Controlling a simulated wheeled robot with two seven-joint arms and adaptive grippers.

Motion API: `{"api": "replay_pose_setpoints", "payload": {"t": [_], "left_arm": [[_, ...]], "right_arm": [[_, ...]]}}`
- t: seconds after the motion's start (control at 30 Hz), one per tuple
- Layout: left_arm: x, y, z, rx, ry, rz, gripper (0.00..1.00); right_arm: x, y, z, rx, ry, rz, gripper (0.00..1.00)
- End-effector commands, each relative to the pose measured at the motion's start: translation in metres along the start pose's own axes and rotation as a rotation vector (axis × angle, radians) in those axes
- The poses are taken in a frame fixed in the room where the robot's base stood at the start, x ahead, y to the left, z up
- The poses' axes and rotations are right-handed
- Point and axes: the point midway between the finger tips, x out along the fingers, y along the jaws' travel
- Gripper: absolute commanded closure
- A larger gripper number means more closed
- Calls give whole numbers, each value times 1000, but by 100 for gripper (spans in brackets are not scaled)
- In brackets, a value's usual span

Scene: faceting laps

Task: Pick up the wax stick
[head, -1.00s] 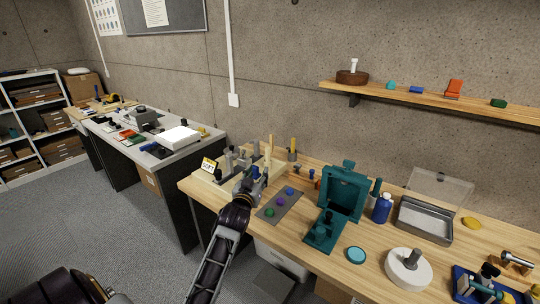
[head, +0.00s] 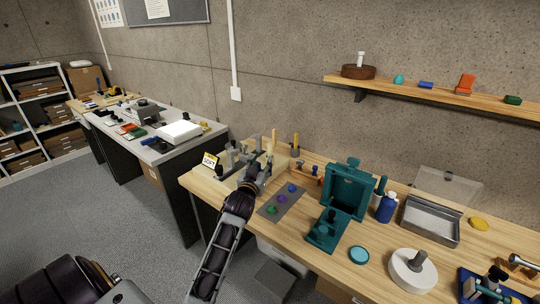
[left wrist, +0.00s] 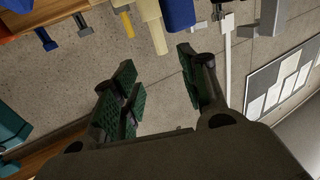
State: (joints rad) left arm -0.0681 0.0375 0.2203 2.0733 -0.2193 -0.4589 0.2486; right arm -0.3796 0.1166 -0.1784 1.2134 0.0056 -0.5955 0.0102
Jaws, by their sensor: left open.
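Two upright sticks stand near the back of the wooden bench: a pale tan one (head: 273,141) at the rack and a yellow one (head: 295,142) in a dark holder. I cannot tell for sure which is the wax stick. In the left wrist view, which looks upside down, a cream stick (left wrist: 151,20) and a thin yellow stick (left wrist: 127,24) hang from the top edge. My left gripper (head: 257,172) is open and empty in front of the rack. Its green-padded fingers (left wrist: 156,62) point toward the cream stick, apart from it. My right gripper is not in view.
The wooden rack (head: 205,173) holds several upright tools and a sign. A grey mat (head: 269,208) with coloured discs lies in front. A teal case (head: 343,190), blue bottle (head: 386,208) and metal tray (head: 431,232) stand to the right.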

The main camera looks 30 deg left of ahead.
Motion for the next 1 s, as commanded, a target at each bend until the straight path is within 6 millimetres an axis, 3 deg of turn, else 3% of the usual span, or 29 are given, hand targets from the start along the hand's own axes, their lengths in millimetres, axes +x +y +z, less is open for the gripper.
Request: {"api": "replay_pose_setpoints", "payload": {"t": [0.7, 1.0], "left_arm": [[61, 0, 0, 0, 1, 0, 57], [74, 0, 0, 0, 0, 0, 57]], "right_arm": [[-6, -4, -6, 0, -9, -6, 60], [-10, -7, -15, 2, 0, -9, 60]]}}
